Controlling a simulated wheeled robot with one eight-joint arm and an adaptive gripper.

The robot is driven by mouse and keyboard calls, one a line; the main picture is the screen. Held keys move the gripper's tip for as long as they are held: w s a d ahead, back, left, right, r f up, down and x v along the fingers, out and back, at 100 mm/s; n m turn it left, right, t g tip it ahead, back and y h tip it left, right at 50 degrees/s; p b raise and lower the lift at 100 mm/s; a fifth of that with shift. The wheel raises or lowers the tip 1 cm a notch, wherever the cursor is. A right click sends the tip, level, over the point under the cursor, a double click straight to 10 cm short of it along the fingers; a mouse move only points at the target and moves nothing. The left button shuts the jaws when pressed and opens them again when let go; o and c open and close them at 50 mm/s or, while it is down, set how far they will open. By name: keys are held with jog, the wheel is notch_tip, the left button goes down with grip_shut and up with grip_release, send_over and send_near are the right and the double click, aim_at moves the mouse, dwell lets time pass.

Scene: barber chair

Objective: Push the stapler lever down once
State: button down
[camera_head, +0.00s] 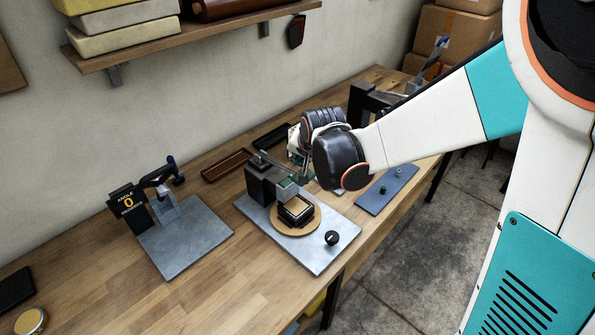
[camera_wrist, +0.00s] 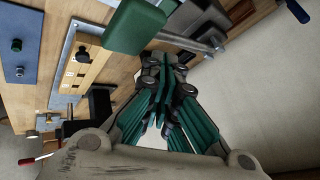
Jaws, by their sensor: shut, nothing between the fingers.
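The stapler-like press (camera_head: 262,186) stands on a grey plate at the middle of the bench. It has a black column, a grey-green head (camera_head: 288,190) and a metal lever (camera_head: 270,161) on top. In the wrist view, the green head (camera_wrist: 135,26) is at the top, with the metal lever rod (camera_wrist: 182,42) running beside it to the right. My gripper (camera_wrist: 165,70) is shut and empty, its fingertips close to the head and lever. I cannot tell whether they touch. In the head view my wrist largely hides the fingers.
A dark square block sits on a round wooden disc (camera_head: 314,226) under the head. A black knob (camera_head: 332,238) is on the plate. An angle device (camera_head: 162,205) stands left, a blue button panel (camera_head: 387,190) right. A shelf (camera_head: 190,35) overhangs the back.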

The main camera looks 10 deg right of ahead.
jog(key=shift+f, duration=0.3)
jog(key=shift+s+d+f+b, duration=0.1)
jog(key=shift+s+f+b, duration=0.05)
jog(key=shift+f+b, duration=0.65)
jog(key=shift+s+d+f+b, duration=0.1)
jog(key=shift+s+f+b, duration=0.05)
jog(key=shift+f+b, duration=0.55)
dwell(1.7)
jog(key=shift+r, duration=0.15)
dwell(0.4)
jog(key=shift+w+a+r+p, duration=0.15)
jog(key=shift+r+p, duration=0.55)
jog(key=shift+r, duration=0.2)
jog(key=shift+w+a+r+p, duration=0.1)
jog(key=shift+w+r+p, duration=0.05)
jog(key=shift+r+p, duration=0.65)
jog(key=shift+r, duration=0.15)
jog(key=r+p, duration=0.2)
jog(key=r, duration=0.1)
jog(key=r+p, duration=0.1)
jog(key=r, duration=0.1)
jog(key=shift+w+a, duration=0.2)
jog(key=shift+w, duration=0.1)
jog(key=shift+f, duration=0.1)
